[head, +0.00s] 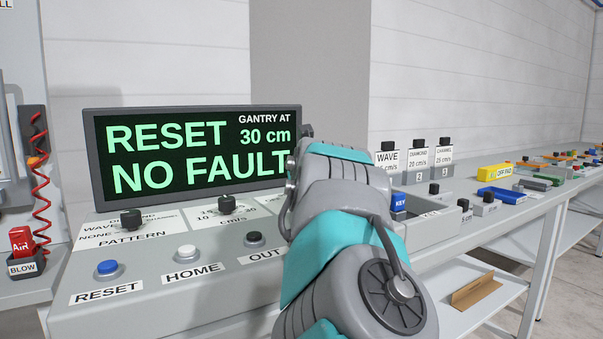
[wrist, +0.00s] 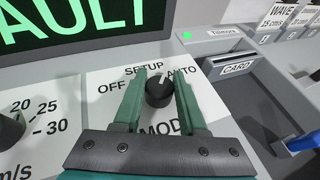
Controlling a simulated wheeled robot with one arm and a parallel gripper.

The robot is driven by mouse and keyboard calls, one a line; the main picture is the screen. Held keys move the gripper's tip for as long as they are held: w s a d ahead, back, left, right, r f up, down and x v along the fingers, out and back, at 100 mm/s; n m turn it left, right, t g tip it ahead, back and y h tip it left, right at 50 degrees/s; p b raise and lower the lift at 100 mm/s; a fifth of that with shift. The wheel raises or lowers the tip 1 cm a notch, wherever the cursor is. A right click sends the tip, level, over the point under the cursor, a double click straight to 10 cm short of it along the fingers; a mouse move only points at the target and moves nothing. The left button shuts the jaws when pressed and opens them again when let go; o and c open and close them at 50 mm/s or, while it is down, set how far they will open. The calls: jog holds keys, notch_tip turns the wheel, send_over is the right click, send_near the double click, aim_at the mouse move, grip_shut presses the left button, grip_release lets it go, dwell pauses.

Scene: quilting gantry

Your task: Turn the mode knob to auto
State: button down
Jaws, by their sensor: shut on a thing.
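The mode knob (wrist: 158,94) is black and round, on a white panel lettered OFF, SETUP, AUTO and MODE in the wrist view. Its white mark points up and a little right, seemingly toward the AUTO side; the exact stop is hard to tell. My gripper (wrist: 161,82) has one green finger on each side of the knob and is shut on it. In the head view my arm hides the mode knob and the gripper.
The screen (head: 200,155) reads RESET NO FAULT, gantry at 30 cm. The pattern knob (head: 131,219) and speed knob (head: 226,203) sit left of my arm, above the RESET (head: 107,268) and HOME (head: 187,252) buttons. A card slot (wrist: 237,68) lies right of the mode panel.

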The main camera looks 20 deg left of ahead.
jog(key=shift+s+a+r+m+t+h, duration=0.3)
jog(key=shift+r+m+t+h, duration=0.1)
jog(key=shift+r+m, duration=0.1)
jog(key=shift+w+f+m+h, duration=0.1)
jog(key=shift+f+m+h, duration=0.3)
jog(key=shift+f+h, duration=0.1)
jog(key=c, duration=0.6)
grip_release()
jog(key=shift+o, duration=0.7)
jog(key=shift+w+d, duration=0.1)
jog(key=shift+d, duration=0.05)
jog(key=shift+d, duration=0.1)
jog(key=shift+r+n+y, duration=0.2)
jog(key=shift+n+y, duration=0.2)
jog(key=shift+y, duration=0.2)
